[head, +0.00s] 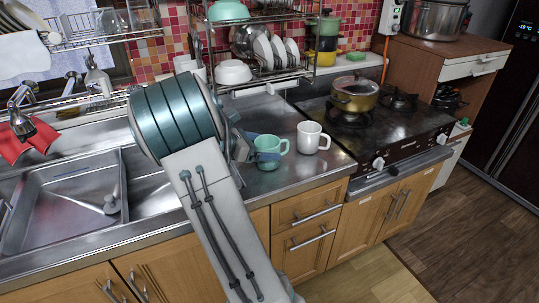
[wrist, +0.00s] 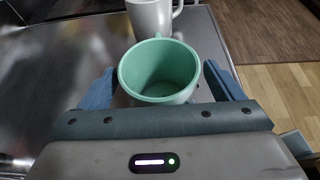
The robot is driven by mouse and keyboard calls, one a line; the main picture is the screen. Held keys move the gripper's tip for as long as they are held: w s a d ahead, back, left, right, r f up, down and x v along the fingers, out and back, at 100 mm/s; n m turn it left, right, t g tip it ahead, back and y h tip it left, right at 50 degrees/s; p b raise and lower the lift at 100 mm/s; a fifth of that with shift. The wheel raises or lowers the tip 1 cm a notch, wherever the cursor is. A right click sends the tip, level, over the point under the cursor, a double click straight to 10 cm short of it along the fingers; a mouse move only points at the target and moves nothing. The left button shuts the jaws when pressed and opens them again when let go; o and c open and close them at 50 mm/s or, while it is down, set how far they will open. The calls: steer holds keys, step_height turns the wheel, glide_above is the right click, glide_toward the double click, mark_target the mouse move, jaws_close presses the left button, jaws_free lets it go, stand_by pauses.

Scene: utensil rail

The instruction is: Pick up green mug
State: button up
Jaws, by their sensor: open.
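The green mug (head: 268,150) stands upright on the steel counter, partly hidden by my arm in the head view. It also shows in the wrist view (wrist: 160,72), empty, with its open top facing the camera and its lower part hidden by my gripper body. My gripper (wrist: 160,88) is open, with one blue finger on each side of the mug. Small gaps seem to show between the fingers and the mug. In the head view my gripper (head: 242,145) is mostly hidden behind my arm, just left of the mug.
A white mug (head: 311,138) stands close behind the green one, to its right in the head view. The stove (head: 400,130) with a gold pot (head: 355,95) is to the right. A dish rack (head: 265,75) stands behind. The sink (head: 65,205) is left. The counter's front edge is near.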

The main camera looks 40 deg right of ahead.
steer(key=shift+x, duration=1.1)
steer(key=c, duration=1.3)
steer(key=shift+r, duration=0.1)
